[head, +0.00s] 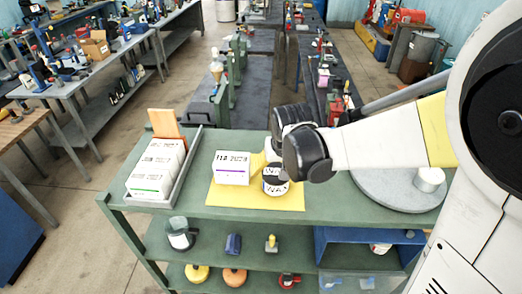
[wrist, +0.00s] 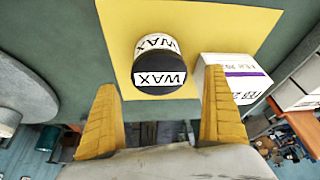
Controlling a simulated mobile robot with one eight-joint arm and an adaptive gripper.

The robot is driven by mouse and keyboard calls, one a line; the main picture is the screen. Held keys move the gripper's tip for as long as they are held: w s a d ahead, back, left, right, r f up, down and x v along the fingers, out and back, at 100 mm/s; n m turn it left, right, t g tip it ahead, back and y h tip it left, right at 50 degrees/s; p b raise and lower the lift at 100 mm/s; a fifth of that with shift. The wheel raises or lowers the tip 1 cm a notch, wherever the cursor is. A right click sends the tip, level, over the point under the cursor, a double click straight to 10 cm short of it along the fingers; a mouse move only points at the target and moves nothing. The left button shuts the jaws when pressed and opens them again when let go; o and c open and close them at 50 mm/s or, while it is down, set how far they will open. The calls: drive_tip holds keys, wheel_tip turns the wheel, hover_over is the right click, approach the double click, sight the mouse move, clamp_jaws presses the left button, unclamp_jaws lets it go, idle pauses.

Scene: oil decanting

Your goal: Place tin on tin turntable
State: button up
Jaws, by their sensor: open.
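The tin (head: 275,183) has a black lid and white WAX labels. It stands on the yellow mat (head: 225,200), just right of a white box with a purple stripe (head: 232,168). In the wrist view the tin (wrist: 160,75) lies ahead of and between the two yellow fingers of my gripper (wrist: 160,82), which are wide apart with nothing held. In the head view my gripper is over the tin and partly hidden by my arm. The round grey turntable (head: 385,200) is at the bench's right end, with a white cylinder (head: 429,179) on its right part.
A grey tray (head: 190,160) holding several white boxes and an orange-brown board stands at the left of the green bench. The purple-striped box (wrist: 232,82) is close to the right finger in the wrist view. Green bench top between mat and turntable is clear.

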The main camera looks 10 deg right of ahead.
sight(277, 173)
drive_tip(key=shift+x, duration=2.8)
drive_tip(key=shift+s, duration=0.15)
drive_tip(key=c, duration=1.4)
